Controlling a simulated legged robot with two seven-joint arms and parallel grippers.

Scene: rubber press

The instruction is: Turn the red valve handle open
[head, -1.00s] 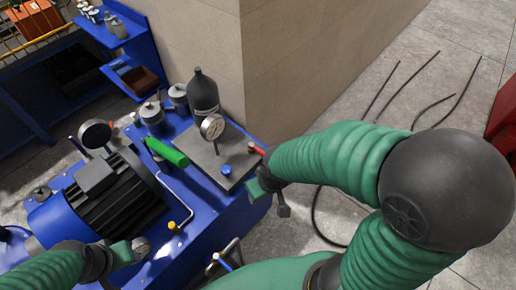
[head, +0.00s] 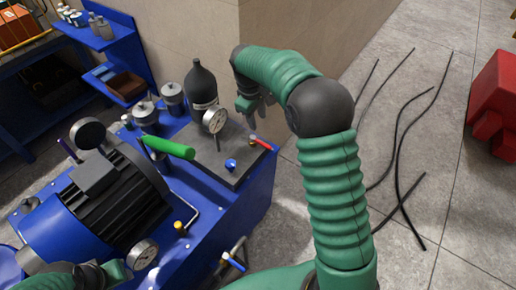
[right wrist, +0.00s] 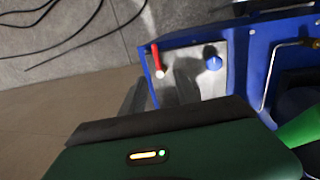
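The red valve handle (head: 262,142) is a small red lever at the right corner of the grey plate on the blue machine. In the right wrist view the handle (right wrist: 156,58) stands between and beyond two dark fingers. My right gripper (head: 251,114) is above and behind the handle, apart from it, near the wall corner. Its fingers (right wrist: 160,92) are spread and empty. My left gripper (head: 112,276) is low at the left by the motor; its fingers are not clear.
A pressure gauge (head: 215,121), a black bottle (head: 202,85), a blue knob (head: 230,165) and a green handle (head: 168,147) crowd the blue machine. The wall corner (head: 270,30) is close behind. Black hoses (head: 398,150) lie on the floor at right.

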